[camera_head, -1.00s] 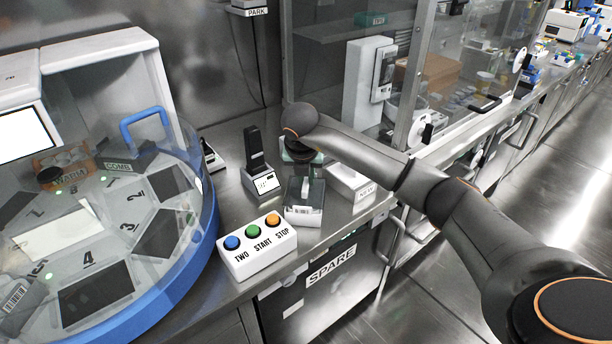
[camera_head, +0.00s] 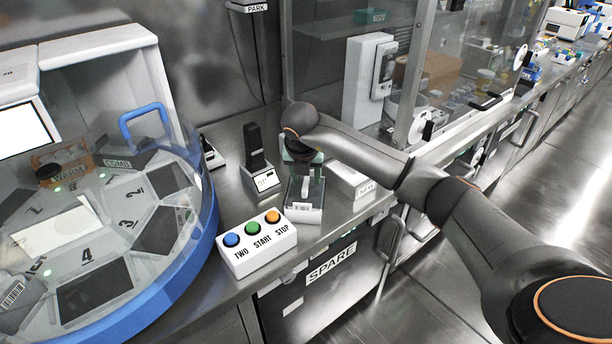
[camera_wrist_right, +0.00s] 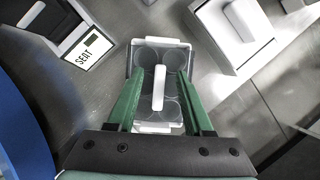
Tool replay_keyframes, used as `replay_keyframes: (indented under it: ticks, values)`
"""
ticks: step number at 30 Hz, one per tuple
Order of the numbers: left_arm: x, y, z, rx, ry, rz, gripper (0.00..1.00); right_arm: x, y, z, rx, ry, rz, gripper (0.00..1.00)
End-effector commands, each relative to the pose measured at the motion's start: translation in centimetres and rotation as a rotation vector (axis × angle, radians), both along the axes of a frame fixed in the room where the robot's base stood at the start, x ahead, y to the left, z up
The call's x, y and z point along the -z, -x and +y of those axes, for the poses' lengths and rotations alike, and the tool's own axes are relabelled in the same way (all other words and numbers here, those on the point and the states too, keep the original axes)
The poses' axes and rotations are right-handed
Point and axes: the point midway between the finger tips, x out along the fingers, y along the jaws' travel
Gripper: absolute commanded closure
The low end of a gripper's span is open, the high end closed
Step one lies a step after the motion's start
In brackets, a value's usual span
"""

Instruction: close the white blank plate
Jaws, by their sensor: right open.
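A clear multi-well plate with a white rim (camera_head: 302,214) sits at the counter's front edge. The right wrist view shows its round wells (camera_wrist_right: 151,58) and an upright-looking white bar (camera_wrist_right: 159,88) over its middle. I cannot tell whether the bar belongs to a lid on the plate. My right gripper (camera_head: 304,186) points down over the plate. In the right wrist view its green fingers (camera_wrist_right: 157,92) are open, one on each side of the white bar, with gaps to it. My left gripper is not in view.
A white box (camera_head: 350,181) stands right of the plate, and a small device with a black upright (camera_head: 256,166) stands left. A button box (camera_head: 257,245) is in front. The round carousel with a blue rim (camera_head: 190,245) fills the left. A glass enclosure (camera_head: 345,60) stands behind.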

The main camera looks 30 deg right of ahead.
Motion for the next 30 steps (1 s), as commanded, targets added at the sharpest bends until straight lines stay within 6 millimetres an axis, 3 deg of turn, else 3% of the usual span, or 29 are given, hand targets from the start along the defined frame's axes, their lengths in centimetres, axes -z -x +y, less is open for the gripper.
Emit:
replay_keyframes:
  ticks: [2,3,12,18,30]
  values:
    - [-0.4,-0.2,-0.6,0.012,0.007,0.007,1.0,0.0,0.0,0.0,0.0,0.0,0.0,0.49]
    - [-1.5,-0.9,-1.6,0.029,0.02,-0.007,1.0,0.0,0.0,0.0,0.0,0.0,0.0,0.49]
    - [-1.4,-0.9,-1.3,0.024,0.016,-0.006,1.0,-6.9,2.1,1.9,-0.003,-0.001,-0.006,0.49]
    - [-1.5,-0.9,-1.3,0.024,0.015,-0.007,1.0,-10.1,3.2,2.8,-0.001,0.0,-0.004,0.49]
    - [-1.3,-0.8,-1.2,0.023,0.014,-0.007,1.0,-11.5,3.8,3.2,0.0,0.0,0.0,0.49]
